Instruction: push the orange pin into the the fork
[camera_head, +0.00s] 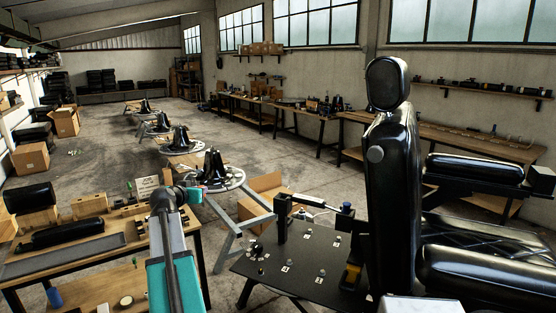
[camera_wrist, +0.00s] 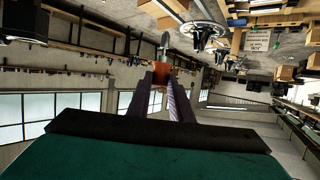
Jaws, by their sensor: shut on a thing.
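In the wrist view my gripper (camera_wrist: 161,77) is shut on the orange pin (camera_wrist: 155,101). Its orange part shows between the fingers, and a grey metal end sticks out beyond the fingertips. In the head view my gripper (camera_head: 193,189) is at the end of my raised arm, left of the black work table (camera_head: 300,259). The pin is too small to make out there. A black linkage with a silver cylinder (camera_head: 312,202) stands on that table, right of my gripper and apart from it. I cannot clearly make out the fork on it.
A black barber chair (camera_head: 391,190) stands right of the black table. A wooden bench (camera_head: 85,270) with black cushions is at left. Small parts and numbered labels lie on the black table.

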